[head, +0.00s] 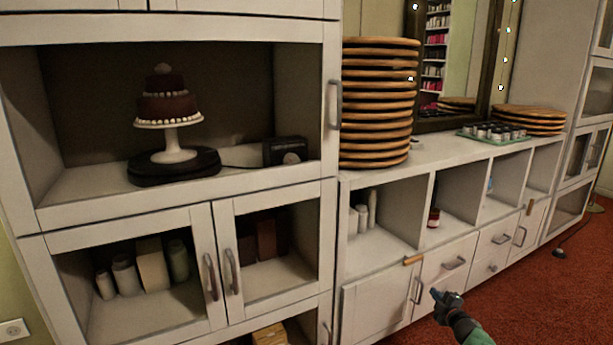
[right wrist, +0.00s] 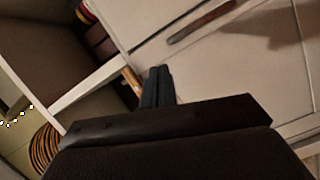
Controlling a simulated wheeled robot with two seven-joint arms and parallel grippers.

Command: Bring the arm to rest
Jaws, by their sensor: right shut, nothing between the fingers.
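My right gripper (head: 447,297) is in the lower right of the head view, in front of the lower doors and drawers of the white cabinet (head: 378,309). Its fingers are together and empty; they also show in the right wrist view (right wrist: 158,87), pointing toward the cabinet front. I cannot tell how far the fingertips are from the cabinet. My left gripper is in neither view. A chocolate cake (head: 167,102) on a white stand (head: 176,148) sits on a dark round turntable (head: 174,166) in the open upper left compartment.
A tall stack of wooden discs (head: 377,105) stands on the counter, with a lower stack (head: 530,120) and a tray of small jars (head: 494,133) farther right. A dark box (head: 285,151) is beside the cake.

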